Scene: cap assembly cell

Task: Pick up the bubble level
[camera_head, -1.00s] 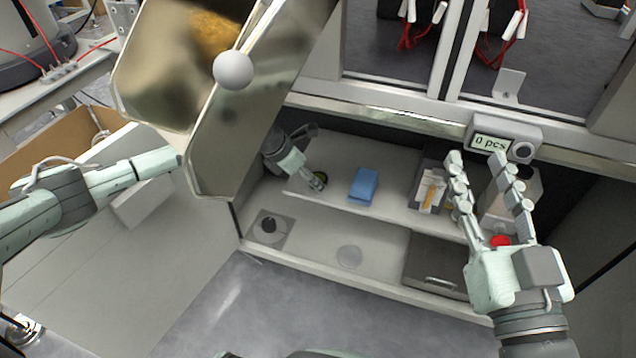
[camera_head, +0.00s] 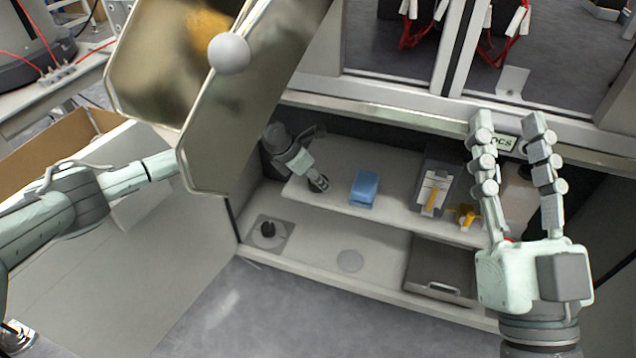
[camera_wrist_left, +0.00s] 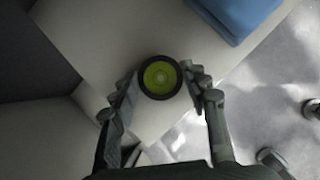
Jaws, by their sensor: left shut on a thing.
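The bubble level (camera_wrist_left: 160,77) is a round disc with a dark rim and a yellow-green face. In the left wrist view it sits between the two fingers of my left gripper (camera_wrist_left: 160,92), which is shut on it. In the head view my left gripper (camera_head: 318,184) is over the left part of the raised shelf and largely hides the level. I cannot tell whether the level is clear of the shelf. My right gripper (camera_head: 510,125) is open and empty, fingers pointing up, at the right of the bench.
A blue box (camera_head: 364,188) stands right of my left gripper. Further right are a grey bin (camera_head: 437,165) and a yellow item (camera_head: 467,216). A dark case (camera_head: 440,268) and a black-knobbed part (camera_head: 267,229) lie on the lower surface. A shiny panel (camera_head: 250,100) hides part of my left arm.

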